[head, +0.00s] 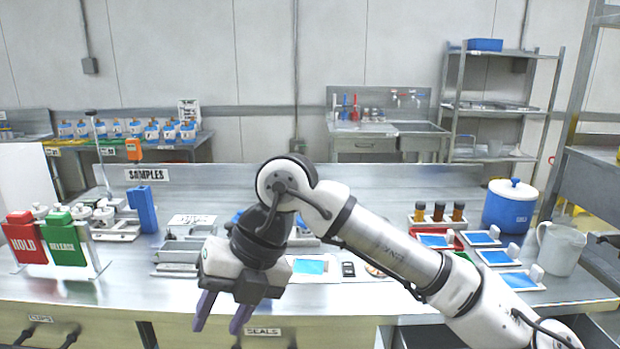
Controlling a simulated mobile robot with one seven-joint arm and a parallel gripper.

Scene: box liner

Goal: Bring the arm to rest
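My arm (385,245) reaches in from the lower right of the head view, bends at a raised joint, and angles down to the left. My gripper (222,314) points downward in front of the steel bench's front edge, above the drawer fronts. Its two purple fingers are apart, with nothing seen between them. My arm and wrist hide part of the bench middle behind them.
The steel bench (350,296) holds a red HOLD bin (25,238), a green RELEASE bin (63,240), a blue lidded bucket (509,207), a white pitcher (561,248) and blue-topped trays (498,257). Drawer handles stick out below its front edge.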

